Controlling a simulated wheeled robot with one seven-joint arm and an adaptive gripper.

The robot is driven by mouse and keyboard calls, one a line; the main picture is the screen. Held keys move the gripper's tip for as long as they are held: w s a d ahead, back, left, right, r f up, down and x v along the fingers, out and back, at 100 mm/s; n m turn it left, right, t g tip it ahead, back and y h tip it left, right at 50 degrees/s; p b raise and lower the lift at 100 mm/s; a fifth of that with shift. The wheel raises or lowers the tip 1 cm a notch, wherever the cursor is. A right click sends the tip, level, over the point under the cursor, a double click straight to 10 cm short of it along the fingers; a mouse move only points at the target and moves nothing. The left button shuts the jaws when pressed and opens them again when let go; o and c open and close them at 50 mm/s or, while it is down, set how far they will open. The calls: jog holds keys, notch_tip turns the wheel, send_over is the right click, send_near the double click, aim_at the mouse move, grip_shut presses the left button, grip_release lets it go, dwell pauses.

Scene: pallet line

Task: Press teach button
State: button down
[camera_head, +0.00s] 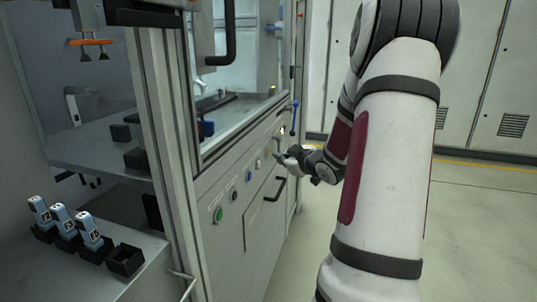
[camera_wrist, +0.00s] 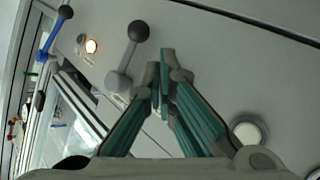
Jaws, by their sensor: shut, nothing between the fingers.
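The machine's front panel (camera_head: 232,225) carries a row of buttons: a green one (camera_head: 218,215), a dark one (camera_head: 234,195), a blue one (camera_head: 249,176) and others farther along. No label is readable, so I cannot tell which is the teach button. My gripper (camera_head: 279,157) is by the far part of this row. In the wrist view my gripper (camera_wrist: 164,75) is shut and empty, its fingertips before the bare panel. A white round button (camera_wrist: 248,133) is right of the fingers, and a lit orange-white button (camera_wrist: 91,46) is left. I cannot tell whether the fingertips touch the panel.
A grey lever with a dark knob (camera_wrist: 138,31) stands just left of the fingertips. A blue lever (camera_wrist: 53,35) is farther left. A dark drawer handle (camera_head: 275,189) is below the button row. Several small labelled items (camera_head: 63,221) stand in black holders at left. The floor at right is clear.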

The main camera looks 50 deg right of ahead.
dwell(0.7)
jog(key=shift+w+a, duration=0.15)
jog(key=shift+w, duration=0.25)
jog(key=shift+w+a, duration=0.2)
jog(key=shift+w, duration=0.25)
dwell(0.9)
jog(key=shift+s+d, duration=0.1)
jog(key=shift+s, duration=0.05)
jog(key=shift+s+d, duration=0.2)
jog(key=shift+s, duration=0.45)
jog(key=shift+s+d+p, duration=0.35)
jog(key=shift+s+p, duration=0.05)
jog(key=shift+s, duration=0.4)
jog(key=shift+s+d+p, duration=0.3)
jog(key=shift+s+p, duration=0.05)
jog(key=shift+s, duration=0.4)
jog(key=shift+s+d+p, duration=0.35)
jog(key=shift+s+p, duration=0.05)
jog(key=shift+s, duration=0.4)
jog(key=shift+s, duration=0.1)
